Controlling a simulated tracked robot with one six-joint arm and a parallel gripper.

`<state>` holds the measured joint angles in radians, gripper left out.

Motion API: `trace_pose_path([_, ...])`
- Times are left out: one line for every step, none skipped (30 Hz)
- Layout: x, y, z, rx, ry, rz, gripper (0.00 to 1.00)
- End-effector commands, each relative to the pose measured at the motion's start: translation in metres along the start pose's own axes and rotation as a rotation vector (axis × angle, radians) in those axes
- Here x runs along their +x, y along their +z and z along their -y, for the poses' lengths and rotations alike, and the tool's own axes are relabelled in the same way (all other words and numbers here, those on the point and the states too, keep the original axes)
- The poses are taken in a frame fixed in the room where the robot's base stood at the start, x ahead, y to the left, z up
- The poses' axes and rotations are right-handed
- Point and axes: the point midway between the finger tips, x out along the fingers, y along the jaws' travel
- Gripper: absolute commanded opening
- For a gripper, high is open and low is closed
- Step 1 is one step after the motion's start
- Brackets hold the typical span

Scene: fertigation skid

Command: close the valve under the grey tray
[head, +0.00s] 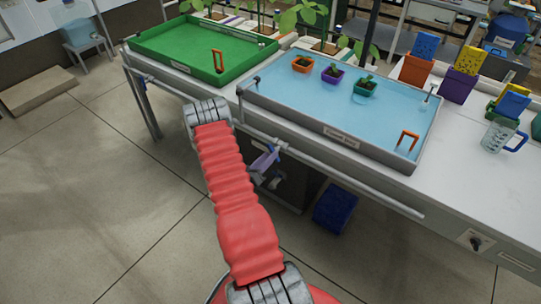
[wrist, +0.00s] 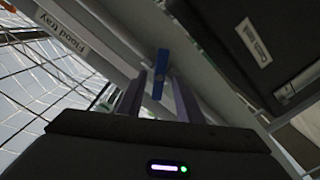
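The grey tray (head: 345,141), filled with light blue water, sits on the bench at the centre right. A pipe (head: 350,183) runs along the bench front below it. A small blue valve handle (head: 283,144) is on this pipe under the tray. In the wrist view the blue handle (wrist: 160,74) stands ahead, between my finger tips. My gripper (wrist: 158,98) is open, with visible gaps between each finger and the handle. In the head view my gripper (head: 265,160) is just below the pipe, close to the handle. Whether it touches the handle, I cannot tell.
A dark blue crate (head: 335,208) is on the floor under the bench. Three small potted plants and an orange loop (head: 407,141) are in the grey tray.

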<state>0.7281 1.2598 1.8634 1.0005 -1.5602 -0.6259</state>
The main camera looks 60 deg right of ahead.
Motion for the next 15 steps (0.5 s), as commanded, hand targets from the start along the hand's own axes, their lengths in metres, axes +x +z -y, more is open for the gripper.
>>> trace_pose_path([0.007, 0.000, -0.001, 0.001, 0.003, 0.001, 0.33])
trace_pose_path([0.010, 0.000, -0.001, 0.000, 0.002, 0.001, 0.33])
trace_pose_path([0.013, 0.000, -0.001, 0.000, 0.002, 0.000, 0.33])
trace_pose_path([0.015, 0.000, -0.001, 0.000, 0.002, 0.000, 0.33])
trace_pose_path([0.017, 0.000, -0.001, 0.000, 0.002, 0.000, 0.33])
trace_pose_path([0.019, 0.000, -0.001, 0.000, 0.002, 0.000, 0.33])
trace_pose_path([0.020, 0.000, 0.000, 0.000, 0.001, 0.000, 0.33])
trace_pose_path([0.020, 0.000, 0.000, 0.000, 0.001, -0.001, 0.33])
trace_pose_path([0.021, 0.000, 0.000, 0.000, 0.001, -0.001, 0.33])
trace_pose_path([0.021, 0.000, 0.000, 0.000, 0.001, -0.001, 0.33])
trace_pose_path([0.021, 0.000, 0.000, 0.000, 0.001, -0.001, 0.33])
trace_pose_path([0.020, 0.000, 0.000, 0.000, 0.001, -0.001, 0.33])
trace_pose_path([0.020, 0.000, 0.000, 0.000, 0.001, -0.001, 0.33])
trace_pose_path([0.020, 0.000, 0.000, 0.000, 0.001, -0.001, 0.33])
trace_pose_path([0.020, 0.000, 0.000, 0.000, 0.001, 0.000, 0.33])
